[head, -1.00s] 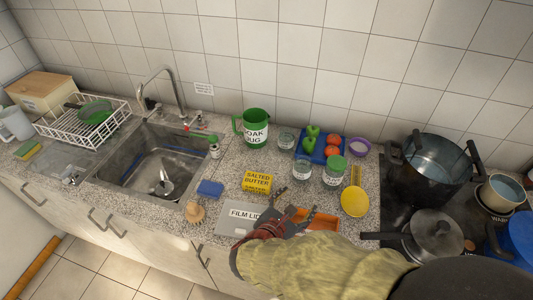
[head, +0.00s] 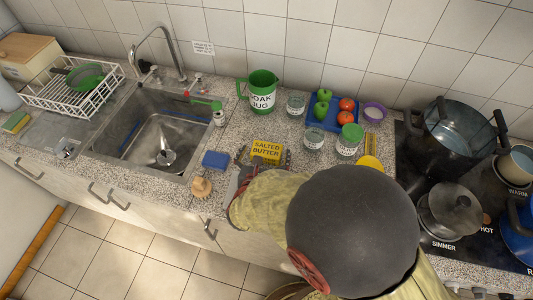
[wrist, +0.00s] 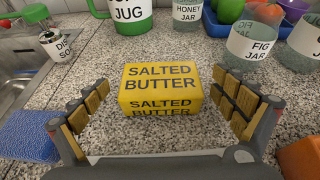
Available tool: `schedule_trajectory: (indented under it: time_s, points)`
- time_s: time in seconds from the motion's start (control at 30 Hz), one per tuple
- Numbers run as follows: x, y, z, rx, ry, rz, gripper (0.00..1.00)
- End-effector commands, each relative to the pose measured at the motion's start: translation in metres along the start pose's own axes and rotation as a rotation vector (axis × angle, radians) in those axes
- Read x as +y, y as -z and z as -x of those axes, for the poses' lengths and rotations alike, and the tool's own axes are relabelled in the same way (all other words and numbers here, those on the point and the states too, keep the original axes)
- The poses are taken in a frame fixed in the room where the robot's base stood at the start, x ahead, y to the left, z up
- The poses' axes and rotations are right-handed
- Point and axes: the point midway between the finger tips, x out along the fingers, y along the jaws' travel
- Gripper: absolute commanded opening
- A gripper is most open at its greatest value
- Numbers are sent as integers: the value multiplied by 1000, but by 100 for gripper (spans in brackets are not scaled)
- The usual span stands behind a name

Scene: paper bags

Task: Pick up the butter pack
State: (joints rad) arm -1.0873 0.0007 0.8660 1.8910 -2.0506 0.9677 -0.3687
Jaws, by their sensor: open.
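The butter pack (head: 267,150) is a yellow block labelled "SALTED BUTTER", lying on the speckled counter right of the sink. In the wrist view the butter pack (wrist: 162,90) sits centred ahead of my gripper (wrist: 160,108). My gripper is open, with one finger on each side and a visible gap between each finger and the pack. In the head view my gripper (head: 264,160) is at the pack's near side, partly hidden by my arm.
A blue sponge (head: 215,159) and a round brush (head: 201,187) lie left of the pack. The green jug (head: 261,95) and glass jars (head: 314,137) stand behind it. A blue tray (head: 333,124) holds fruit. An orange object (wrist: 301,158) is close on the right in the wrist view.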

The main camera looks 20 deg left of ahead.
Motion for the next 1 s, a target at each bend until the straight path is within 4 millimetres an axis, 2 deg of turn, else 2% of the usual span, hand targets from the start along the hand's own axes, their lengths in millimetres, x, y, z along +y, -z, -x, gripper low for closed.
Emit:
schedule_trajectory:
  time_s: [0.1, 0.37, 1.0]
  points:
    - [0, 0, -9, -1, 1, -1, 97]
    - [0, -1, -10, -1, 0, -1, 96]
    - [0, -1, -10, -1, 0, -1, 60]
